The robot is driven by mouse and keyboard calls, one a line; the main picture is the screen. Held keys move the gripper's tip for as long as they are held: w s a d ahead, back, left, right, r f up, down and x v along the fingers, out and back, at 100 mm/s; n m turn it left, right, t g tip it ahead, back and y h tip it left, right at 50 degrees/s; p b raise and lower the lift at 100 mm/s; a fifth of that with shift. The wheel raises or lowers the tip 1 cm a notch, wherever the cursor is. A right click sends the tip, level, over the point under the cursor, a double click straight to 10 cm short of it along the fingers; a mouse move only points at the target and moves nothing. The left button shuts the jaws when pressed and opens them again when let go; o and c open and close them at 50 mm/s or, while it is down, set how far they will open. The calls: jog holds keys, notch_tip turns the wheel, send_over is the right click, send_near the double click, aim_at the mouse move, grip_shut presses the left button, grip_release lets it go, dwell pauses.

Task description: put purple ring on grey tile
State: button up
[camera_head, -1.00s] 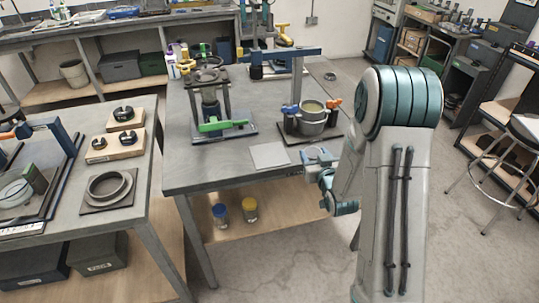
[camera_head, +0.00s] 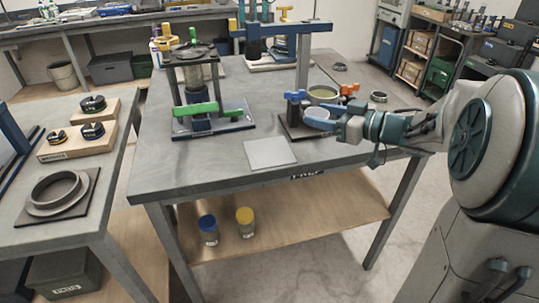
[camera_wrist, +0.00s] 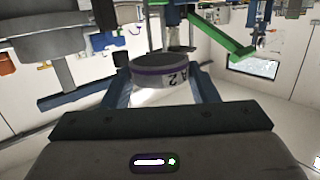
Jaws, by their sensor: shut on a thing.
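The grey tile (camera_head: 269,153) lies flat and bare near the front edge of the middle table. My gripper (camera_head: 318,121) comes in from the right, behind and to the right of the tile. In the wrist view its blue fingers (camera_wrist: 162,88) are shut on a ring (camera_wrist: 158,75) with a purple band and a label reading "A2". In the head view the ring (camera_head: 317,113) is small and partly hidden by the fingers. It is beside the clamp stand, apart from the tile.
A clamp stand with a pot (camera_head: 322,95) and orange and blue knobs stands right behind my gripper. A press with a green lever (camera_head: 196,109) stands behind and left of the tile. The tabletop left of the tile is clear. A left bench holds a grey flanged ring (camera_head: 56,190).

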jog(key=b, duration=0.3)
send_over(273, 154)
notch_tip(273, 154, down, 7)
jog(key=shift+d+r, duration=0.1)
jog(key=shift+d, duration=0.05)
jog(key=shift+f, duration=0.2)
jog(key=shift+f+b, duration=0.8)
jog(key=shift+f, duration=1.05)
jog(key=shift+f, duration=0.2)
jog(key=o, duration=1.1)
